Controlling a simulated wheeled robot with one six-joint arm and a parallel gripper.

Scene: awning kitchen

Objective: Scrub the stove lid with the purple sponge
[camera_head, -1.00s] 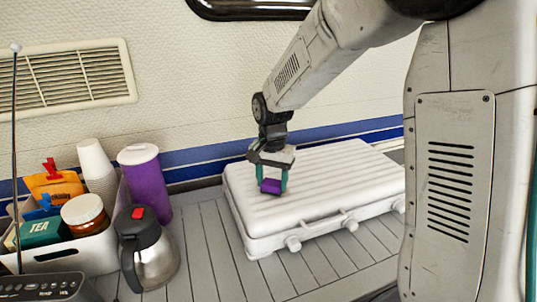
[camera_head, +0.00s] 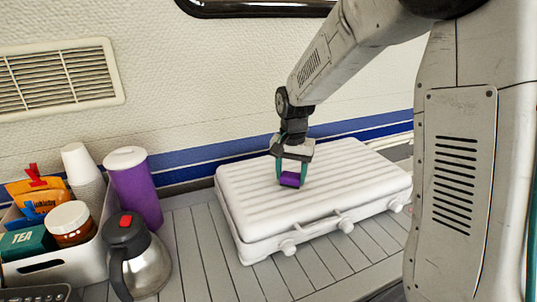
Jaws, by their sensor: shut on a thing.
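The stove lid (camera_head: 240,193) is white and ribbed, closed over the stove, with knobs along its front side. My gripper (camera_head: 291,178) points down over the left-middle part of the lid. Its teal fingers are shut on the purple sponge (camera_head: 290,180). The sponge is at or just above the lid's top surface; I cannot tell whether it touches. The parts of the sponge between the fingers are partly hidden.
A steel kettle (camera_head: 148,265) with a black handle and a purple tumbler (camera_head: 136,190) stand left of the stove. A white bin (camera_head: 85,262) holds tea, a jar and packets, with stacked cups (camera_head: 83,165) behind. Bare counter (camera_head: 205,265) lies between kettle and stove.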

